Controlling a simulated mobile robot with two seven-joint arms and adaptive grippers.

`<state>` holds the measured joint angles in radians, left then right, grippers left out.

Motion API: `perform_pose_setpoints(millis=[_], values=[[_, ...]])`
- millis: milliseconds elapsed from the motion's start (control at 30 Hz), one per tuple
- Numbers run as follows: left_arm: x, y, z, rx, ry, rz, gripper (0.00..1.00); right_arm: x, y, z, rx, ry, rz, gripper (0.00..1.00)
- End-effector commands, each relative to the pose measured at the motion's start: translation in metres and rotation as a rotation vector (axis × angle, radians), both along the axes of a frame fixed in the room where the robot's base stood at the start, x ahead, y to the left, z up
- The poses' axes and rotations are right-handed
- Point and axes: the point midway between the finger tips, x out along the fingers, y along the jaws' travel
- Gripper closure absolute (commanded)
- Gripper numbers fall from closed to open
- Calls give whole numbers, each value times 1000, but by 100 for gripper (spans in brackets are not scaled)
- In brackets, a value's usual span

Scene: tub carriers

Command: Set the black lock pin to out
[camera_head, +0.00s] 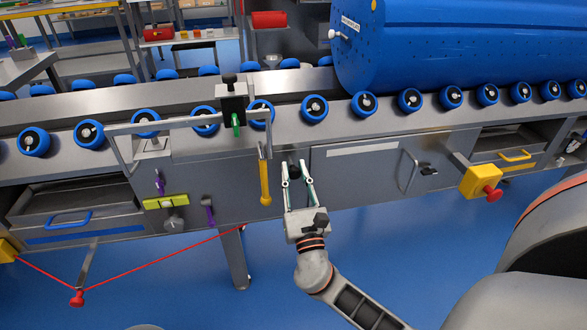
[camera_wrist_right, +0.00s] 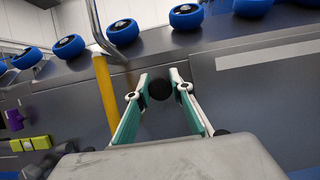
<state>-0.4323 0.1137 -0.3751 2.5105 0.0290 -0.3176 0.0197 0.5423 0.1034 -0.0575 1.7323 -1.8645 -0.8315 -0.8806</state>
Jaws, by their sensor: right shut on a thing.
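The black lock pin (camera_wrist_right: 161,88) shows as a round black knob in the right wrist view, between the fingertips of my right gripper (camera_wrist_right: 160,84). In the head view my right gripper (camera_head: 296,178) reaches up to the grey front panel below the rollers and is shut on this knob. The fingers largely cover the knob there, and how far it stands out from the panel cannot be told. My left gripper is not in view.
A yellow handle (camera_head: 264,180) hangs close left of the gripper. A bent metal rail and a black clamp (camera_head: 232,95) sit above left. Right are a drawer handle (camera_head: 408,172) and a yellow box with a red button (camera_head: 480,182). A blue tub (camera_head: 460,45) lies on the rollers.

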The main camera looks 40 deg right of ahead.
Motion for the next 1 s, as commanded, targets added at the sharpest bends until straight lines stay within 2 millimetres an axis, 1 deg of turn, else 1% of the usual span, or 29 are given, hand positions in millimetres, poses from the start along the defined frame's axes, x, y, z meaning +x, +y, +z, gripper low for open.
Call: perform_pose_setpoints(millis=[33,100,300,333,400,767,867,1000], values=[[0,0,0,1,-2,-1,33,-6,4,0,0,1,1,100],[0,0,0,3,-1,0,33,-9,6,0,-1,0,0,100],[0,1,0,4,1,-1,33,-10,6,-1,-2,1,-1,100],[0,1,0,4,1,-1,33,-10,6,-1,-2,1,-1,76],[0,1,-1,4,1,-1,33,-10,6,-1,-1,2,-1,61],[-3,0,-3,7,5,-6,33,-10,6,-1,0,1,0,61],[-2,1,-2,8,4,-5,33,-17,11,-5,1,3,1,61],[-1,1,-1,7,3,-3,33,-35,21,-14,1,5,0,61]])
